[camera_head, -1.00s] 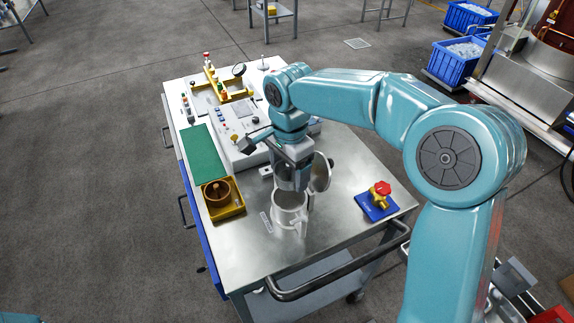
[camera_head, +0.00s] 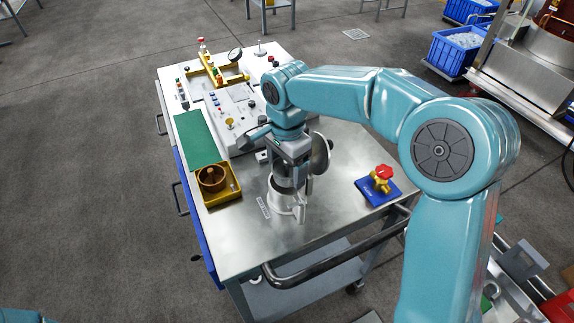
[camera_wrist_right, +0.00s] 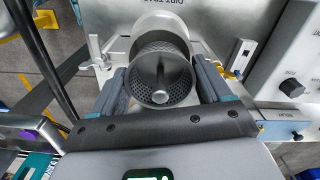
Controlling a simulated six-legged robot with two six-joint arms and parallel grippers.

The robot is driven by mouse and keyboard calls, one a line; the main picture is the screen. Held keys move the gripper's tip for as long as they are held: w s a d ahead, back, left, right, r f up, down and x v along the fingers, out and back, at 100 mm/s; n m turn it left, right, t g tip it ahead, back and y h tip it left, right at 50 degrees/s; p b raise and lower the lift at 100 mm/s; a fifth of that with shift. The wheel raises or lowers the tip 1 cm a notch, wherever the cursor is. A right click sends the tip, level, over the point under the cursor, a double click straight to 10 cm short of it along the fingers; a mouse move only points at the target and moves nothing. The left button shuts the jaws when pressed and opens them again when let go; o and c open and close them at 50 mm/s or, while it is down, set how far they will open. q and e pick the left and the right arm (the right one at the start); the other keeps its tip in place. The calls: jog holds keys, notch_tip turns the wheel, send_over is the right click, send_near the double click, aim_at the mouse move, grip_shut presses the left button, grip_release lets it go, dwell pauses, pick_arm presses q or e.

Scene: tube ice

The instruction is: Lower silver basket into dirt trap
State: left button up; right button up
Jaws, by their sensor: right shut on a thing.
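The silver basket (camera_wrist_right: 162,77) is a perforated metal cup with a post in its middle. My right gripper (camera_wrist_right: 158,68) is shut on it, one grey finger on each side. In the head view the right gripper (camera_head: 291,172) points down just over the dirt trap (camera_head: 283,207), a pale cylinder on the metal bench top. In the right wrist view the trap's pale rim (camera_wrist_right: 160,20) shows behind the basket. The basket's lower end is hidden, so I cannot tell how deep it sits. My left gripper is out of view.
A round open lid (camera_head: 321,153) stands close behind the right gripper. A red-handled valve on a blue plate (camera_head: 378,184) lies to the right, a yellow tray with a brown cup (camera_head: 215,184) to the left. A control panel (camera_head: 233,117) is farther back.

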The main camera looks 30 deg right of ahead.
jog(key=shift+s+a, duration=0.1)
jog(key=shift+f, duration=0.1)
jog(key=shift+f, duration=0.1)
dwell(0.4)
jog(key=shift+f+b, duration=0.8)
jog(key=shift+f, duration=0.05)
